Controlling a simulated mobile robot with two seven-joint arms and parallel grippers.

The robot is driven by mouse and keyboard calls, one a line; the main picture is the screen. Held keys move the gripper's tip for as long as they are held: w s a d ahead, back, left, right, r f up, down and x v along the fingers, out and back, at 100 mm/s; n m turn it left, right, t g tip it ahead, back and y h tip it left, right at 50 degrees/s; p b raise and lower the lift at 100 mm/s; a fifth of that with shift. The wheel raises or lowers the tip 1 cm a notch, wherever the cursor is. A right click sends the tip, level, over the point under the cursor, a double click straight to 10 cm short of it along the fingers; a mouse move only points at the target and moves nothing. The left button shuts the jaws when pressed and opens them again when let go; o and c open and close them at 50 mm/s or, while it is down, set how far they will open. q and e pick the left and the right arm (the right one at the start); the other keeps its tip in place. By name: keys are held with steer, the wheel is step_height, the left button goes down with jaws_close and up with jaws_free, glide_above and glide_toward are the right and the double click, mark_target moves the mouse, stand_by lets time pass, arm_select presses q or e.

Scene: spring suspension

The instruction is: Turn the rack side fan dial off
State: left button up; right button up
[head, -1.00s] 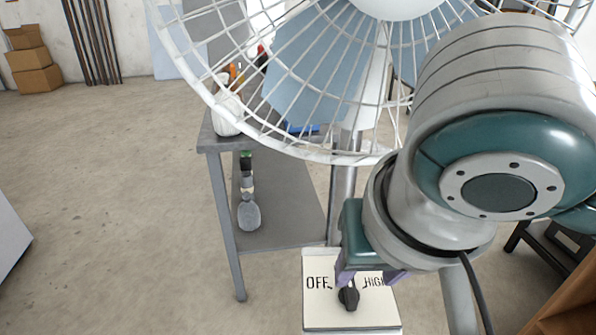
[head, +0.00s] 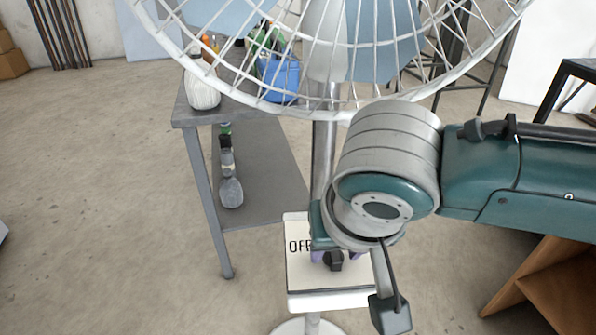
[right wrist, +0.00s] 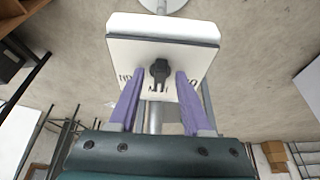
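The white control box (head: 300,270) stands below the fan, with "OFF" printed on the left of its sloped face; the lettering on the right is hidden behind my gripper. The black dial (head: 336,262) is at the middle of the face. It also shows in the right wrist view (right wrist: 159,72), where its exact setting is hard to read. My right gripper (head: 330,256) reaches over the box from above. In the right wrist view its purple fingers (right wrist: 159,82) are spread, one on each side of the dial, with visible gaps. My left gripper is not in view.
The fan's white wire cage (head: 345,100) hangs just above my right wrist, on a grey pole (head: 322,150). A grey metal table (head: 250,180) with bottles and a blue bin (head: 278,78) stands behind, to the left. A wooden piece (head: 545,290) is at lower right. The left floor is clear.

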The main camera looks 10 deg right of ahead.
steer(key=c, duration=0.7)
jaws_close()
